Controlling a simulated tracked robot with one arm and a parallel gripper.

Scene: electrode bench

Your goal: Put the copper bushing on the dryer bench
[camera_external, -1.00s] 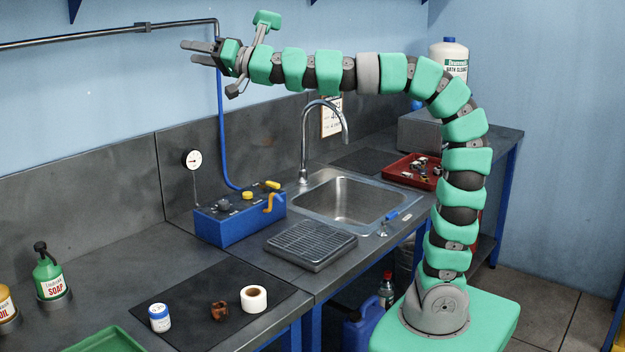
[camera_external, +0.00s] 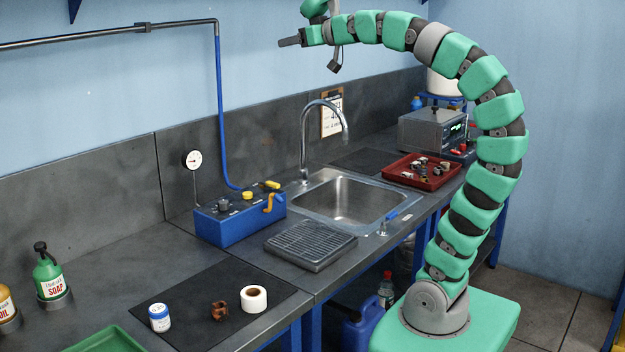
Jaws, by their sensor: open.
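A small copper-brown piece (camera_external: 219,310), which looks like the copper bushing, lies on the dark mat (camera_external: 190,288) at the front of the bench. It sits between a white jar with a blue label (camera_external: 159,318) and a white tape roll (camera_external: 254,299). My gripper (camera_external: 284,42) is open, high above the sink and far from the brown piece, pointing left. Its fingers overlap in this view and I see nothing between them. No bench is marked as the dryer bench; a grey box with a lit display (camera_external: 432,130) stands on the far right bench.
A sink (camera_external: 348,200) with a tall tap (camera_external: 303,140), a ribbed drain tray (camera_external: 310,245) and a blue box (camera_external: 240,218) fill the middle. A red tray (camera_external: 421,178) holds several small parts. A green tray (camera_external: 108,342) and bottles stand at front left.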

